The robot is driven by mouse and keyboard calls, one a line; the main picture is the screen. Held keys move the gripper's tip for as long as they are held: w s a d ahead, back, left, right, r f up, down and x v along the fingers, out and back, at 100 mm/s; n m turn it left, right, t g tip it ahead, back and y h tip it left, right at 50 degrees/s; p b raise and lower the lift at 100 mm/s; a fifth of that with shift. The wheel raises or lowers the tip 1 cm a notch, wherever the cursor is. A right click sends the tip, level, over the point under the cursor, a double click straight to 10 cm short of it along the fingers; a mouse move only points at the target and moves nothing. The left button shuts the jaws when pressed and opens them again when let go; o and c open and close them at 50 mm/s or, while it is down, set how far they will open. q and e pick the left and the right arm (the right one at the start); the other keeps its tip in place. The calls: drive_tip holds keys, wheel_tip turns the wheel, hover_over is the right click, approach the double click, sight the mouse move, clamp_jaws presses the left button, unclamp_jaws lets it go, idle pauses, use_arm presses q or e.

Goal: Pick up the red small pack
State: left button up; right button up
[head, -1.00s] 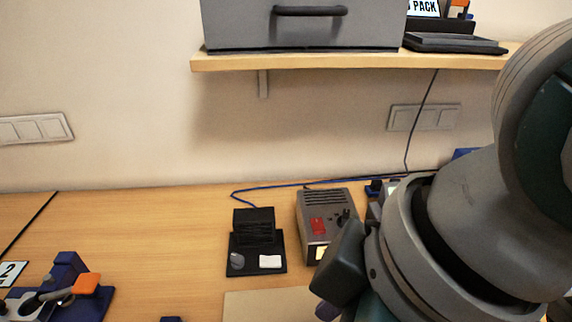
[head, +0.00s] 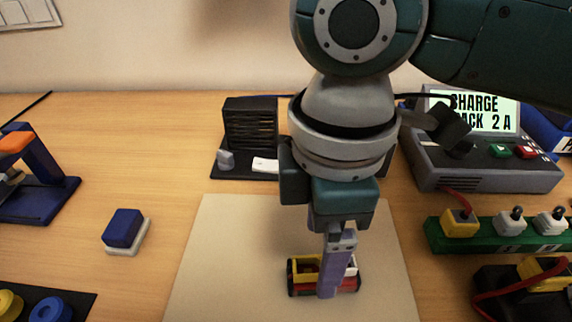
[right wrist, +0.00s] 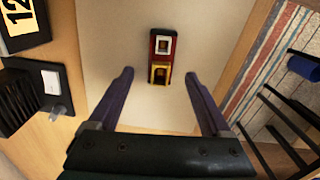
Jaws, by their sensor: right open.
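The red small pack (head: 309,285), with yellow and white frame-like parts and dark ends, lies on the beige mat (head: 215,275) in the head view. In the right wrist view the pack (right wrist: 161,58) lies just beyond the fingertips, in line with the gap between them. My right gripper (head: 336,280) points down over the pack, and one finger hides part of it. In the right wrist view the gripper (right wrist: 158,77) is open and empty, with its fingers apart from the pack. My left gripper is not in view.
A black vented unit (head: 248,125) stands behind the mat. A charger with a lit screen (head: 478,108) and a green strip with plugs (head: 500,232) stand at the right. A blue block (head: 123,228) sits left of the mat. The mat around the pack is clear.

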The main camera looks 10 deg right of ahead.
wheel_tip(320, 180, down, 5)
drive_tip(key=shift+s+d+r+b, duration=0.1)
drive_tip(key=shift+b, duration=0.2)
drive_tip(key=shift+c, duration=0.2)
clamp_jaws()
idle(0.4)
